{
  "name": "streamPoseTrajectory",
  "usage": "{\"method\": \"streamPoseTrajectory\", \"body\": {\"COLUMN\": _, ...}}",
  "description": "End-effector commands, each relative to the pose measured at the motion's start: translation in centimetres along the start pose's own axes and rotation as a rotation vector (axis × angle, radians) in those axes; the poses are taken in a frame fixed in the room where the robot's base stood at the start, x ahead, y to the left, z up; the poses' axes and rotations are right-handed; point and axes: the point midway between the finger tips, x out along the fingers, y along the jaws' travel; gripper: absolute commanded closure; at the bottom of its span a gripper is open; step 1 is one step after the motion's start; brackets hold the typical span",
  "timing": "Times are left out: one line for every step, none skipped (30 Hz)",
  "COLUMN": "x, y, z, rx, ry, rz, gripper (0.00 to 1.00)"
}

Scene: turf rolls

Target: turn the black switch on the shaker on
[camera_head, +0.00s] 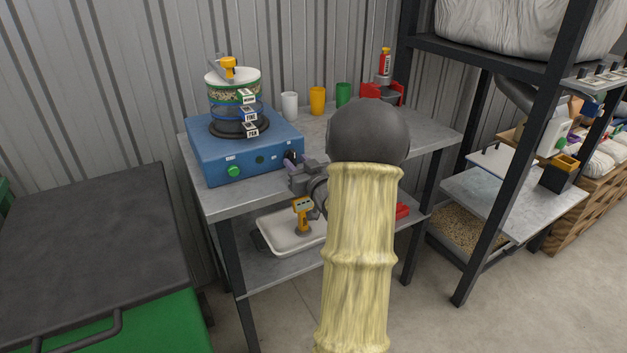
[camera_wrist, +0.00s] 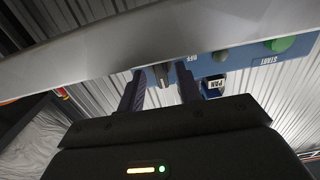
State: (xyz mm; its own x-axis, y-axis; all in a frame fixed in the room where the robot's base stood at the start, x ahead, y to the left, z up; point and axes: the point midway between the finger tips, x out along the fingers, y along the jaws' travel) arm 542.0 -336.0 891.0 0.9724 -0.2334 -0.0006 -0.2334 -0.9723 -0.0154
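The blue shaker (camera_head: 218,151) stands on the grey table with a stack of sieves on top. Its black switch (camera_head: 291,155) is at the right end of the front panel, partly hidden by my gripper in the head view. In the wrist view the black switch (camera_wrist: 162,76) shows between my fingertips, beside an "OFF" label. My gripper (camera_wrist: 160,82) is open, its two purple-grey fingers apart on either side of the switch. I cannot tell whether either finger touches it. In the head view my gripper (camera_head: 293,164) is at the panel's right end.
A green start button (camera_head: 233,171) is on the same panel. White, yellow and green cups (camera_head: 317,100) stand behind on the grey table (camera_head: 225,206). A tray (camera_head: 280,236) and yellow scanner (camera_head: 302,213) are on the lower shelf. My arm covers the table's front right.

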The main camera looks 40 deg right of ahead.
Motion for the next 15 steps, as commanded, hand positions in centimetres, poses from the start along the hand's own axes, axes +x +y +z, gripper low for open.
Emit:
{"method": "streamPoseTrajectory", "body": {"x": -0.6, "y": 0.1, "z": -0.1, "rx": -0.001, "ry": -0.001, "rz": 0.002, "gripper": 0.65}}
{"method": "streamPoseTrajectory", "body": {"x": -1.0, "y": 0.1, "z": -0.1, "rx": -0.001, "ry": -0.002, "rz": 0.002, "gripper": 0.65}}
{"method": "streamPoseTrajectory", "body": {"x": -1.6, "y": 0.1, "z": -0.1, "rx": -0.001, "ry": -0.001, "rz": 0.002, "gripper": 0.65}}
{"method": "streamPoseTrajectory", "body": {"x": -2.1, "y": 0.0, "z": -0.1, "rx": 0.000, "ry": -0.002, "rz": 0.002, "gripper": 0.65}}
{"method": "streamPoseTrajectory", "body": {"x": -2.6, "y": 0.0, "z": -0.1, "rx": 0.001, "ry": -0.002, "rz": 0.002, "gripper": 0.65}}
{"method": "streamPoseTrajectory", "body": {"x": -3.4, "y": 0.1, "z": -0.1, "rx": 0.000, "ry": -0.002, "rz": 0.003, "gripper": 0.65}}
{"method": "streamPoseTrajectory", "body": {"x": -4.0, "y": 0.1, "z": -0.1, "rx": 0.000, "ry": -0.002, "rz": 0.003, "gripper": 0.65}}
{"method": "streamPoseTrajectory", "body": {"x": -4.6, "y": 0.1, "z": 0.0, "rx": 0.000, "ry": -0.003, "rz": 0.003, "gripper": 0.65}}
{"method": "streamPoseTrajectory", "body": {"x": -5.4, "y": 0.0, "z": 0.0, "rx": 0.001, "ry": -0.002, "rz": 0.003, "gripper": 0.65}}
{"method": "streamPoseTrajectory", "body": {"x": -6.0, "y": 0.1, "z": 0.0, "rx": 0.001, "ry": -0.003, "rz": 0.004, "gripper": 0.65}}
{"method": "streamPoseTrajectory", "body": {"x": -6.6, "y": 0.1, "z": 0.0, "rx": 0.001, "ry": -0.002, "rz": 0.003, "gripper": 0.65}}
{"method": "streamPoseTrajectory", "body": {"x": -7.4, "y": 0.1, "z": 0.0, "rx": 0.001, "ry": -0.002, "rz": 0.003, "gripper": 0.65}}
{"method": "streamPoseTrajectory", "body": {"x": -8.0, "y": 0.1, "z": 0.0, "rx": 0.002, "ry": -0.003, "rz": 0.004, "gripper": 0.65}}
{"method": "streamPoseTrajectory", "body": {"x": -8.6, "y": 0.1, "z": 0.0, "rx": 0.001, "ry": -0.002, "rz": 0.003, "gripper": 0.65}}
{"method": "streamPoseTrajectory", "body": {"x": -9.4, "y": 0.1, "z": 0.0, "rx": 0.000, "ry": -0.003, "rz": 0.004, "gripper": 0.65}}
